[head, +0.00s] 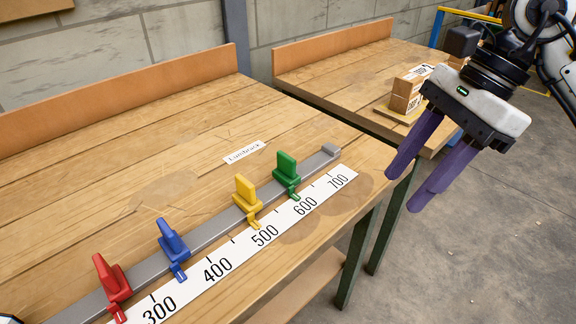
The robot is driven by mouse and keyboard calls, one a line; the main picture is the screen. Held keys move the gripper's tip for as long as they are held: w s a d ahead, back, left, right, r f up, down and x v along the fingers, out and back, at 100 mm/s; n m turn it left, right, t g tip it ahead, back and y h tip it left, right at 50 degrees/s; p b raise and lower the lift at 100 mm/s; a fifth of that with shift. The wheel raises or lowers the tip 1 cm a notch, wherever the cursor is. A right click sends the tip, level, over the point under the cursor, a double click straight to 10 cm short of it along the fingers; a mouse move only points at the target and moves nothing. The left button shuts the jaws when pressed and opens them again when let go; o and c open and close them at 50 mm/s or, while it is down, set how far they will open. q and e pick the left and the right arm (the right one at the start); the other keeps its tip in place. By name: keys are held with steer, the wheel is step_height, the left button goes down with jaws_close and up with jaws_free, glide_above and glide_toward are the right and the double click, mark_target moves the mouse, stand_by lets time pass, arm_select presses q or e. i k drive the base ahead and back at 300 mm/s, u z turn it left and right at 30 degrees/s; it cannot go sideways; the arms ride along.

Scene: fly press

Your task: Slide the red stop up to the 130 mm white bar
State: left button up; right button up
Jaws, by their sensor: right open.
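The red stop (109,279) sits upright on a grey rail (208,224) at the lower left, its pointer just left of the 300 mark on the white scale (238,250). No 130 mark or 130 mm white bar can be made out; the scale runs out of the picture at the lower left. My right gripper (425,188) is open and empty, its purple fingers pointing down beyond the bench's right edge, far from the red stop. My left gripper is not in view.
Blue (172,241), yellow (245,194) and green (287,173) stops stand further up the rail, right of the red one. A label (244,152) lies behind. A second bench (335,67) holds boxes (407,92).

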mark_target(116, 286)
steer(key=u, duration=1.25)
